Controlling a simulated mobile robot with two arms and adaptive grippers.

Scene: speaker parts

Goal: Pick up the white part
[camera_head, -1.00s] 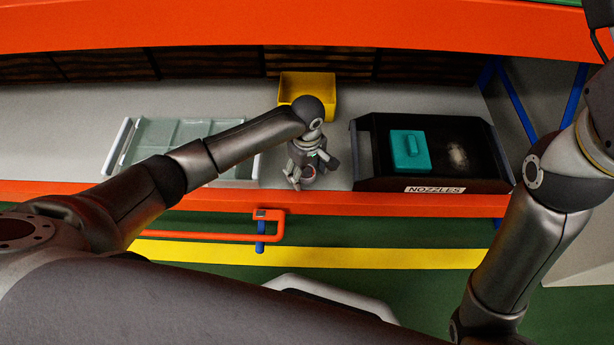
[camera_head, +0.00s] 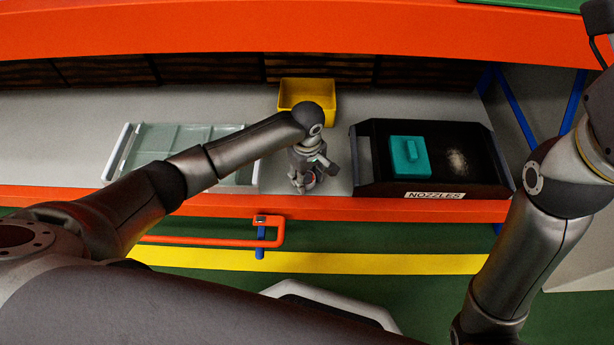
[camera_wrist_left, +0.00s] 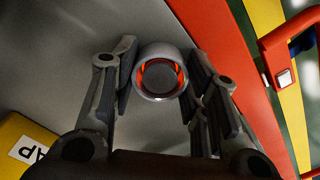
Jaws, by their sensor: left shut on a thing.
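The white part (camera_wrist_left: 158,74) is a small round, pale grey-white piece with a dark centre and a glowing orange-red inner ring in the left wrist view. My left gripper (camera_wrist_left: 162,64) is shut on it, with a finger on each side. In the head view my left gripper (camera_head: 308,178) is low over the grey worktop near its front edge. The part is mostly hidden there by the fingers, and I cannot tell whether it still touches the worktop. My right gripper is not in view.
A pale green tray (camera_head: 110,160) lies to the left. A black bin labelled NOZZLES (camera_head: 435,194) stands to the right with a teal piece (camera_head: 410,157) in it. A yellow bin (camera_head: 308,90) stands behind the gripper. An orange rail (camera_head: 205,238) runs along the front.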

